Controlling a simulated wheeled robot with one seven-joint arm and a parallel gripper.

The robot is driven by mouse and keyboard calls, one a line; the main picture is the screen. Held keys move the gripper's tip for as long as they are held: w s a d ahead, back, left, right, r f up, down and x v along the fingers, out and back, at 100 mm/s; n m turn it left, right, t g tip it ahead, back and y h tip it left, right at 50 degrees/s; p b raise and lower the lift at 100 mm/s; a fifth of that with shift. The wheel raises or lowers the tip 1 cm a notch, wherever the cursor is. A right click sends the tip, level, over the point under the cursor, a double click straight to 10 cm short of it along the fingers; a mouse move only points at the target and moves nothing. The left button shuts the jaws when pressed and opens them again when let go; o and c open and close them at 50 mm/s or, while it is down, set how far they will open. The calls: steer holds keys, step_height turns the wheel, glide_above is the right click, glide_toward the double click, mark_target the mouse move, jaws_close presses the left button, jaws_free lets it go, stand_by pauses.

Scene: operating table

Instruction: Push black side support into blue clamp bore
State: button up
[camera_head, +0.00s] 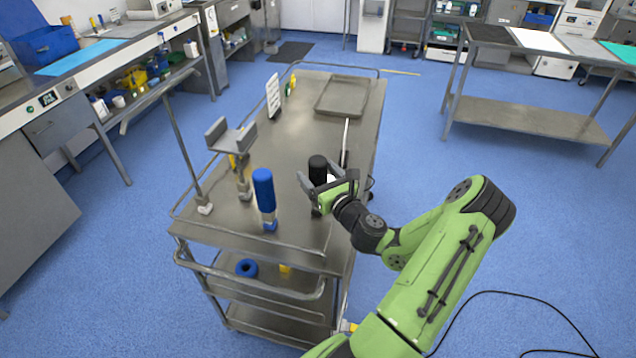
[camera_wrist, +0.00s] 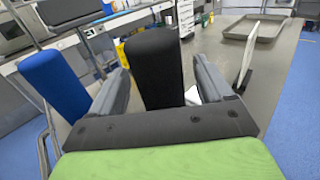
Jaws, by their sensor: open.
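The black side support (camera_head: 317,168) stands upright on the metal trolley, right of the blue support (camera_head: 263,190). In the wrist view the black side support (camera_wrist: 156,68) rises between the two fingers of my gripper (camera_wrist: 165,88). The fingers are spread, with visible gaps on both sides of it. My gripper also shows in the head view (camera_head: 316,190), around the black support. Its lower end and any clamp under it are hidden by my gripper. A blue clamp (camera_head: 270,224) shows at the foot of the blue support. The blue support (camera_wrist: 55,85) also shows at left in the wrist view.
The trolley top (camera_head: 300,120) has a rail along its edges. A grey padded holder (camera_head: 230,137) stands on the left on a post. A white rack (camera_head: 273,96) and an empty tray (camera_head: 343,96) are further back. A thin upright panel (camera_head: 345,142) stands behind the black support.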

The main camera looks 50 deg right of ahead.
steer(key=shift+x, duration=1.2)
steer(key=c, duration=1.1)
step_height(320, 180, up, 10)
steer(key=p, duration=0.4)
steer(key=shift+c, duration=0.2)
